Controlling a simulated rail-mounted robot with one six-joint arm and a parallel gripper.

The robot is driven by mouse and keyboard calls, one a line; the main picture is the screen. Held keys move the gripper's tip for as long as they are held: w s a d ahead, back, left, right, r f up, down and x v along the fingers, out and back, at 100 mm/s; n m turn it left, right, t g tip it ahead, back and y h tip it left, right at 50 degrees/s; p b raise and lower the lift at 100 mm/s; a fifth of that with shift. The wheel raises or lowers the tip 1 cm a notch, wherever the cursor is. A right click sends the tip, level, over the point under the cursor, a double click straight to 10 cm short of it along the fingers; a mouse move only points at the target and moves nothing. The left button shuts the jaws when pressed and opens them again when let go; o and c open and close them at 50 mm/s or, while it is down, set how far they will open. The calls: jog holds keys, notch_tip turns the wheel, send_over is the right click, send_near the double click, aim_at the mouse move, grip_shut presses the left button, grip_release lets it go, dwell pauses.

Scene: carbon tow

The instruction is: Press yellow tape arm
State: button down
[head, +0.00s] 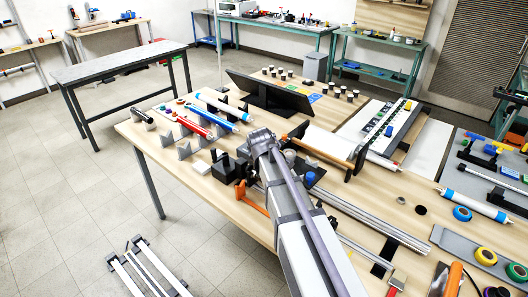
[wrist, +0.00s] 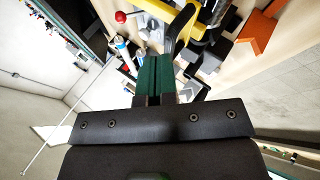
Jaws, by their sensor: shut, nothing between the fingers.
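The yellow tape arm (wrist: 203,24) shows at the top of the wrist view, running beside a black curved part (wrist: 183,32). My gripper (wrist: 155,60) has its green fingers together with nothing between them, and they point toward the yellow arm. The fingertips appear a little to the side of it, and I cannot tell whether they touch anything. In the head view my arm reaches over the bench's near left part, and I cannot make out the yellow arm there.
A red ball knob (wrist: 120,16) and an orange part (wrist: 256,30) flank the yellow arm in the wrist view. On the wooden bench (head: 150,133) stand red (head: 195,127) and blue-ended rollers, a dark screen (head: 268,92) and several small cups.

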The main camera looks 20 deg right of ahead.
jog(key=p+v, duration=0.7)
jog(key=v, duration=0.4)
jog(key=shift+w+r, duration=0.25)
jog(key=shift+r, duration=0.05)
jog(key=shift+d, duration=0.1)
jog(key=s+a+f+m+g+y+b, duration=0.1)
jog(key=s+f+m, duration=0.4)
jog(key=s, duration=0.5)
jog(key=s+a+f+m+g+y+b, duration=0.2)
jog(key=s+a+f+m+g+b, duration=0.2)
jog(key=s, duration=0.6)
jog(key=shift+a+f+m+g+b, duration=0.35)
jog(key=shift+f+g, duration=0.35)
jog(key=shift+g, duration=0.6)
jog(key=shift+w+d, duration=0.1)
